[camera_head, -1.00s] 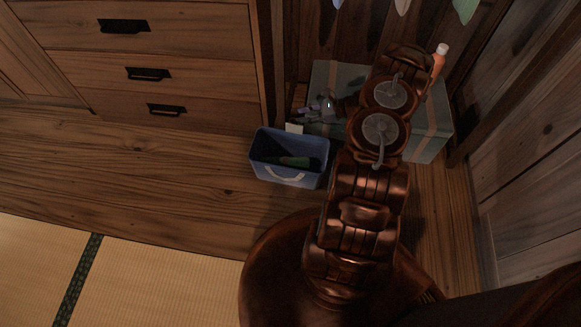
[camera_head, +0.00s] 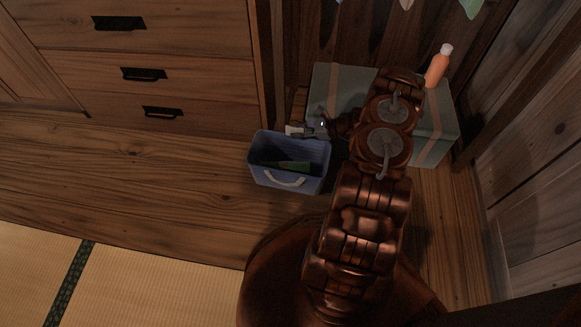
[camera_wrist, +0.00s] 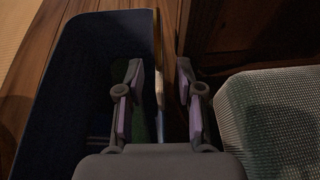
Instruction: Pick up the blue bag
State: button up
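The blue bag (camera_head: 262,176) is an open, box-shaped bag with a pale handle on its front, standing upright on the wood floor. A dark green item (camera_head: 293,166) lies inside it. My gripper (camera_head: 309,130) is at the bag's back right rim. In the wrist view the bag (camera_wrist: 72,62) fills the left side. My gripper (camera_wrist: 158,100) is open there, with one finger over the bag's inside and the other beyond its right wall. The thin wall edge runs between the fingers. I cannot tell whether either finger touches it.
A grey-green box (camera_head: 336,80) with tan bands stands behind and right of the bag, close to my gripper. An orange bottle (camera_head: 437,68) with a white cap is on it. A wooden drawer cabinet (camera_head: 200,55) stands at the left. Floor left of the bag is clear.

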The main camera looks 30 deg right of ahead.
jog(key=shift+x, duration=0.9)
grip_shut()
